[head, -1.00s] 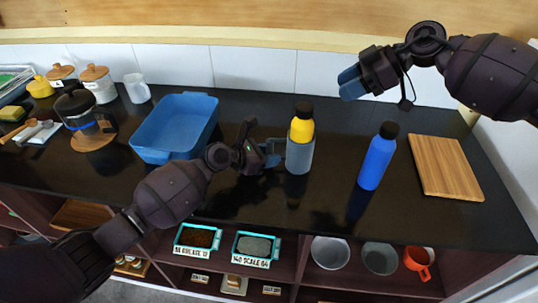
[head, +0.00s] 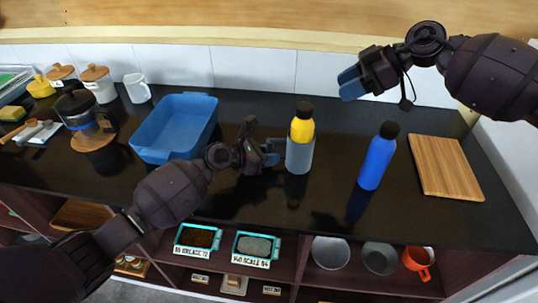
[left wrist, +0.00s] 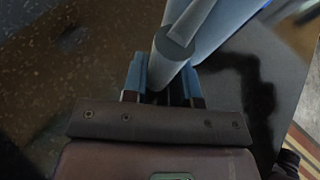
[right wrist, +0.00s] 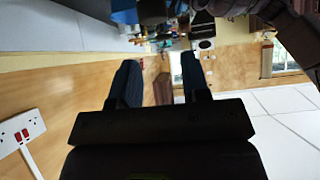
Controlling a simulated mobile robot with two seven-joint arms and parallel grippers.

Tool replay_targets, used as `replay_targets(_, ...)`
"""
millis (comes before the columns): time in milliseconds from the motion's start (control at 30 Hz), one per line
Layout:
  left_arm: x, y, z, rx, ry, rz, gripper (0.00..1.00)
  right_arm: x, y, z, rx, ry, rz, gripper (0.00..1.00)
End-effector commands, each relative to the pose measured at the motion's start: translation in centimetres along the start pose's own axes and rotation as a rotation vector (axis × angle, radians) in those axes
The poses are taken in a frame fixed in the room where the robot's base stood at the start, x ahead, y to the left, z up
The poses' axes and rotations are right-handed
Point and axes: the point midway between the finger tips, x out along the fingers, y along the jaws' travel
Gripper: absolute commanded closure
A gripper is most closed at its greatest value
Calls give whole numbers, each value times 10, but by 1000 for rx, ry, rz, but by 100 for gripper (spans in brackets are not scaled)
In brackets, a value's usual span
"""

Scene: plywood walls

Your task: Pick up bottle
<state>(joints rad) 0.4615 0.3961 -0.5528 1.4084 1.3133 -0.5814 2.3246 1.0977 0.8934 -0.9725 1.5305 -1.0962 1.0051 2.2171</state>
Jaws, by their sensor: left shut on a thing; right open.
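A bottle (head: 300,140) with a black cap, yellow upper part and grey lower part stands upright on the dark counter. My left gripper (head: 272,153) is at its left side, low on the grey part. In the left wrist view the fingers (left wrist: 165,88) are shut on a grey rounded part of the bottle (left wrist: 174,44); the exact contact is partly hidden. A blue bottle (head: 377,158) with a black cap stands upright to the right, apart from both grippers. My right gripper (head: 350,82) is open and empty, raised above the back of the counter.
A blue tray (head: 150,152) lies left of the left gripper. A wooden board (head: 445,168) lies at the right. A white mug (head: 137,88), jars and a glass coffee pot (head: 82,112) stand at the far left. Shelves below hold boxes and bowls.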

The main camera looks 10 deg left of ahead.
Motion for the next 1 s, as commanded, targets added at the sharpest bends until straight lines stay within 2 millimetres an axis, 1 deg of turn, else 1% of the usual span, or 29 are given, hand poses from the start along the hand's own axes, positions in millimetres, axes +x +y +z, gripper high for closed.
replay_targets(367,0,0,0,1,0,1,98,0,0,0,0,0,0,57)
replay_targets(400,0,0,0,1,0,1,98,0,0,0,0,0,0,51)
replay_targets(567,0,0,0,1,0,1,98,3,0,-2,-15,47,16,27)
replay_targets(600,0,0,0,1,0,1,98,4,0,-5,-25,76,29,25)
replay_targets(733,0,0,0,1,0,1,98,7,3,-14,-70,213,102,25)
replay_targets(833,0,0,0,1,0,2,98,5,8,-21,-104,340,195,25)
replay_targets(900,0,0,0,1,0,1,99,27,-6,-30,-130,432,216,25)
replay_targets(1000,0,0,0,1,0,1,99,44,-18,-40,-150,549,283,25)
